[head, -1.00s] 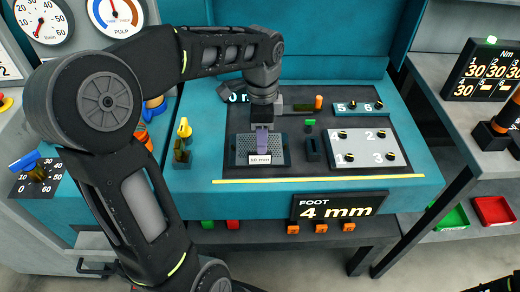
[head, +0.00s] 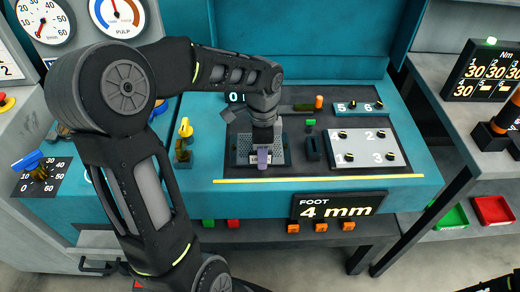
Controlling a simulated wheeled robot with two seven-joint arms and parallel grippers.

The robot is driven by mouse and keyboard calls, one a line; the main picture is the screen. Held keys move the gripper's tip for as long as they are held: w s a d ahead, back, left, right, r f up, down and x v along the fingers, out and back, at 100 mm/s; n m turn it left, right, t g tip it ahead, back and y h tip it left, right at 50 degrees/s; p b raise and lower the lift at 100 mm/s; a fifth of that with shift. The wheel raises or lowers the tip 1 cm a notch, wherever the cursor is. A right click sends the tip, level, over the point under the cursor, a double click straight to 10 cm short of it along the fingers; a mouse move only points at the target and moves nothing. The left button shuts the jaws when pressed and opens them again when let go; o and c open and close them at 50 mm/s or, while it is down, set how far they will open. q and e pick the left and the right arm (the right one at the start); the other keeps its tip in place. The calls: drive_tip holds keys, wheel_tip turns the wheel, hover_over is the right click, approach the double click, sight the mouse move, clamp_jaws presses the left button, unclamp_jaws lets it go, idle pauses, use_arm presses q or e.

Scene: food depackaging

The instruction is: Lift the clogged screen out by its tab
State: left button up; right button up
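The screen (head: 243,158) is a grey perforated plate lying in a dark recess of the teal bench. My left gripper (head: 264,150) points down over its middle from behind. A small purple piece (head: 263,159) shows at the gripper's lower end, in front of a mostly covered white label. I cannot tell whether this piece is the fingertips or the screen's tab, nor whether the fingers are closed on it. The screen lies flat. My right gripper is not in view; only a dark bit of arm shows at the bottom right corner.
Right of the screen are a dark slotted block (head: 313,150) and a light plate (head: 367,148) with numbered black fasteners. A yellow-topped knob (head: 184,130) stands to the left. A "FOOT 4 mm" display (head: 340,206) is on the front. Green (head: 454,217) and red (head: 493,210) bins sit at right.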

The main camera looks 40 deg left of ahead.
use_arm(q)
drive_tip(key=shift+c, duration=0.6)
clamp_jaws()
idle(1.1)
